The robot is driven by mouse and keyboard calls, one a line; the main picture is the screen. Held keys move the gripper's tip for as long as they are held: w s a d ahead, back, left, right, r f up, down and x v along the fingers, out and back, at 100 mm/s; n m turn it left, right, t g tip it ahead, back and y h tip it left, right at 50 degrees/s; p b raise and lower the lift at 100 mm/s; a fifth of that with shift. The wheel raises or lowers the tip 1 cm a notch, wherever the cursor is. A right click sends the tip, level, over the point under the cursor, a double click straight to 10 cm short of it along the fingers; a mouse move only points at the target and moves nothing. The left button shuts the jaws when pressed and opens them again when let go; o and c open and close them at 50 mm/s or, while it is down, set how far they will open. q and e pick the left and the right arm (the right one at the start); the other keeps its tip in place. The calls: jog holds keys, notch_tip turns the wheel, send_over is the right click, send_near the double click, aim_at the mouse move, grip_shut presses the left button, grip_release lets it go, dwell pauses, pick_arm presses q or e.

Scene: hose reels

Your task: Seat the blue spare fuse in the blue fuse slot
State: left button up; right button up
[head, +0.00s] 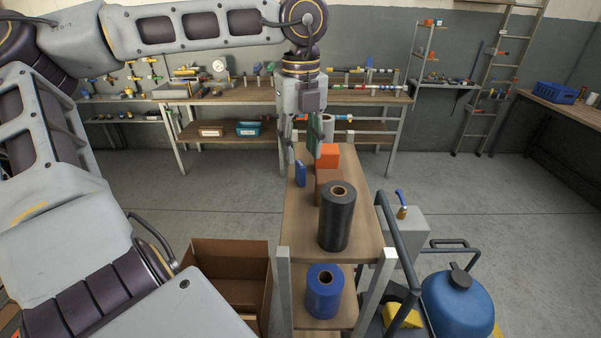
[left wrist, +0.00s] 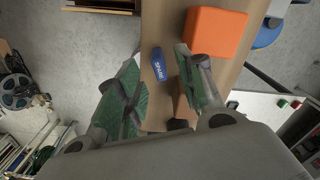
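The blue spare fuse (head: 300,173) is a small blue block on the left edge of the narrow wooden shelf top. In the left wrist view the fuse (left wrist: 158,62) shows white lettering and lies in the gap between the fingers. My left gripper (head: 306,148) points down over the shelf's far part. Its green-padded fingers are spread in the left wrist view (left wrist: 156,58), with no contact on the fuse visible. I cannot make out a blue fuse slot. A pale panel (left wrist: 255,103) with small coloured blocks shows at the right there. My right gripper is out of view.
An orange box (head: 327,155), a brown box (head: 328,187) and a black roll (head: 337,215) crowd the shelf top (head: 296,225). A blue roll (head: 325,291) sits below. A cardboard box (head: 232,262) stands left, a blue tank (head: 460,298) right. Open floor lies behind.

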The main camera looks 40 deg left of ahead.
aim_at(300, 162)
pick_arm(q)
jog(key=shift+s+f+p, duration=0.15)
jog(key=shift+f+p, duration=0.3)
jog(key=shift+f, duration=1.85)
jog(key=shift+c, duration=0.3)
grip_shut()
